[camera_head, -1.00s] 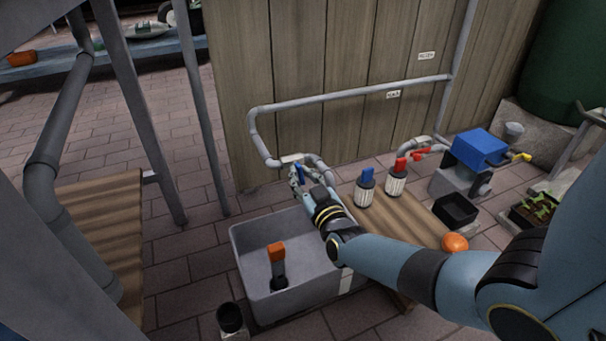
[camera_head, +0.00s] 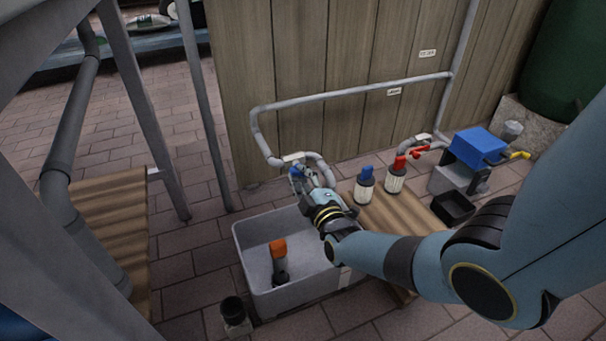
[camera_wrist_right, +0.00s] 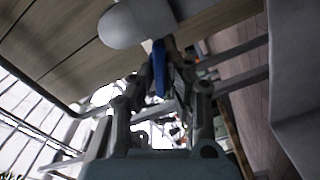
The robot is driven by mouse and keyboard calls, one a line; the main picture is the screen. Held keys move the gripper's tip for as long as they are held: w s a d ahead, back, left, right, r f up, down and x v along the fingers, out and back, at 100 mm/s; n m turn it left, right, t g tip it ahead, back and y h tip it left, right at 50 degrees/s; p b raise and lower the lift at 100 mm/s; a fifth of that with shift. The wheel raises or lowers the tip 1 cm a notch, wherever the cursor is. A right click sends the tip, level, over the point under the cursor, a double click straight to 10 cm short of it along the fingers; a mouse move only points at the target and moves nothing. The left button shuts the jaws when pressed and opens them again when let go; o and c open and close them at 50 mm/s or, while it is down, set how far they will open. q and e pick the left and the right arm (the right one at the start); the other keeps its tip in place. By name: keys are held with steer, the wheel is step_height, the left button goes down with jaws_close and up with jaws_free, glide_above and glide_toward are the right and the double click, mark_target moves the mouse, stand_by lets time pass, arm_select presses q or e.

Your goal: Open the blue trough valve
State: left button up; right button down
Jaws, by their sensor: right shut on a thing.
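The blue trough valve handle (camera_head: 295,171) sits on the grey pipe above the back edge of the grey trough (camera_head: 245,247). It also shows in the right wrist view as a blue lever (camera_wrist_right: 159,68) hanging below a pale pipe end (camera_wrist_right: 135,24). My right gripper (camera_head: 303,178) is at the valve. In the right wrist view its fingers (camera_wrist_right: 160,80) are shut on the blue lever. The gripper hides part of the valve in the head view. My left gripper is not in view.
An orange-topped tool (camera_head: 279,262) stands in the trough. Blue-topped (camera_head: 366,188) and red-topped (camera_head: 396,177) canisters stand on a wooden board. A red valve (camera_head: 416,152) and a blue box (camera_head: 478,146) are to the right. A wooden wall (camera_head: 330,60) stands behind. A small black cup (camera_head: 233,312) is in front.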

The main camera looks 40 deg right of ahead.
steer(key=n, duration=0.5)
steer(key=shift+w+a+r, duration=0.1)
steer(key=shift+w+r, duration=0.05)
steer(key=shift+w, duration=0.15)
steer(key=shift+n, duration=0.3)
steer(key=c, duration=1.4)
jaws_free()
steer(key=shift+w+a, duration=0.1)
steer(key=shift+a, duration=0.05)
steer(key=shift+o, duration=0.2)
steer(key=shift+f, duration=0.2)
